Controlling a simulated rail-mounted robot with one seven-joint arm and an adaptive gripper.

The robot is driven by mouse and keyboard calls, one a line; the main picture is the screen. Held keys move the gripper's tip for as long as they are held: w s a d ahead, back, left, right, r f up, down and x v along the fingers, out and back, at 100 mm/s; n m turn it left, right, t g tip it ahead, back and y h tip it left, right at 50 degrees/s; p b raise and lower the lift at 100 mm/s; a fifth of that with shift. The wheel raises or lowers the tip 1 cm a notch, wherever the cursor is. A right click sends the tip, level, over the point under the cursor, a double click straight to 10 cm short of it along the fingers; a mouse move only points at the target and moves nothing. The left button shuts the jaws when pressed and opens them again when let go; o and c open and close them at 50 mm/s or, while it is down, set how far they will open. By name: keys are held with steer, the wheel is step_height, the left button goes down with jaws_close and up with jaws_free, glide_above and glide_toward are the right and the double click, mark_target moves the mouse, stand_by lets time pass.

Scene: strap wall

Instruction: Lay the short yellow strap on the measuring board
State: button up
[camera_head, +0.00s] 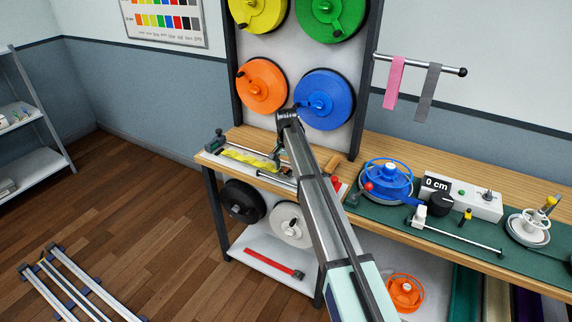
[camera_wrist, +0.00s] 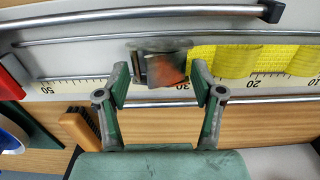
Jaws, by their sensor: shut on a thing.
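The yellow strap (camera_head: 245,158) lies wavy along the measuring board (camera_head: 212,157) at the left end of the bench. In the wrist view the strap (camera_wrist: 235,62) runs off to the right in raised folds above the scale of the board (camera_wrist: 75,86). A grey metal piece with a reddish face (camera_wrist: 168,68) sits at the strap's near end, around the 30 mark. My gripper (camera_wrist: 162,88) is shut on this end piece, one finger on each side. In the head view my gripper (camera_head: 277,151) is partly hidden by my arm.
Metal rods (camera_wrist: 160,13) run along the board. A red block (camera_wrist: 10,78) and a wooden-backed brush (camera_wrist: 78,130) lie at the left in the wrist view. A blue reel (camera_head: 385,180) stands right of my arm. Coloured reels hang on the panel (camera_head: 290,55) behind.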

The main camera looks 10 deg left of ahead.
steer(key=shift+f, duration=0.25)
steer(key=o, duration=1.3)
steer(key=shift+r, duration=0.1)
step_height(320, 180, up, 12)
steer(key=shift+f, duration=0.1)
